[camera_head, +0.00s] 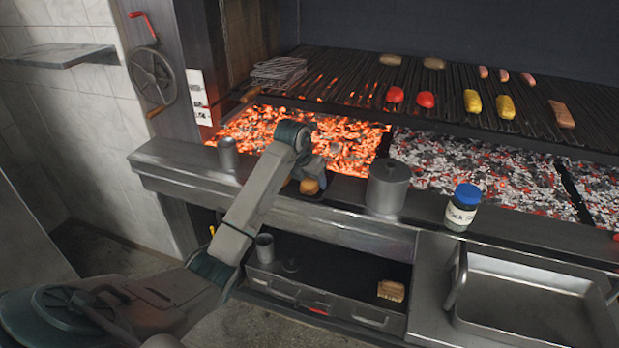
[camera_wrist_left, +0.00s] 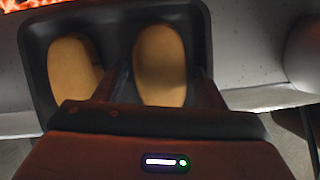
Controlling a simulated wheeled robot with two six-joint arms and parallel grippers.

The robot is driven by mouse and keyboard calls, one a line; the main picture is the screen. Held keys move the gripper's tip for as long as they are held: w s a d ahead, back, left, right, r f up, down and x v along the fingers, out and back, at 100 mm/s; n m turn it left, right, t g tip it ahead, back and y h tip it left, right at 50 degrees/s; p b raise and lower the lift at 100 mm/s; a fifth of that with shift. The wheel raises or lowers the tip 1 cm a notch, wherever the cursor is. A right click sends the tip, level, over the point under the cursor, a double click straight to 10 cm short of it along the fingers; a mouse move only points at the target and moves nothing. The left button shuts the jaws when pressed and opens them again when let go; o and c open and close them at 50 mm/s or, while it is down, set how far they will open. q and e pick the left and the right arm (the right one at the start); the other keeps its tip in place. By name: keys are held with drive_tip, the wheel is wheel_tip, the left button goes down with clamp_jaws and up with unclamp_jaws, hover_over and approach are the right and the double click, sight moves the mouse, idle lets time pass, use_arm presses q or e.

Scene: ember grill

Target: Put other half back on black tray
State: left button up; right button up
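A small black tray (camera_wrist_left: 35,75) fills the upper middle of the left wrist view. Two rounded golden-brown halves, like bun halves, are at it, a left half (camera_wrist_left: 75,75) and a right half (camera_wrist_left: 161,65). My left gripper (camera_wrist_left: 160,88) has its dark fingers on either side of the right half; whether they press on it is unclear. In the head view my left gripper (camera_head: 312,183) points down over the front ledge, with a brown half (camera_head: 309,187) just under it. The arm hides most of the black tray there. My right gripper is not in view.
A metal pot (camera_head: 388,187) and a blue-lidded jar (camera_head: 463,208) stand right of the gripper on the ledge (camera_head: 345,215). Glowing coals (camera_head: 345,140) lie behind. A brown block-like piece (camera_head: 391,291) sits in the lower compartment. An empty metal pan (camera_head: 535,300) is at right.

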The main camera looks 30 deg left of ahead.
use_arm(q)
drive_tip(key=shift+r, duration=0.25)
drive_tip(key=b+v, duration=0.1)
drive_tip(key=v, duration=1.1)
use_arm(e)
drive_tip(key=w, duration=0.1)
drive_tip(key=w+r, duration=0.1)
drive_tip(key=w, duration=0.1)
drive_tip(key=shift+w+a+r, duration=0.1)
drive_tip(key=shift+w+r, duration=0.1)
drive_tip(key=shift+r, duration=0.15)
use_arm(q)
drive_tip(key=shift+f, duration=0.1)
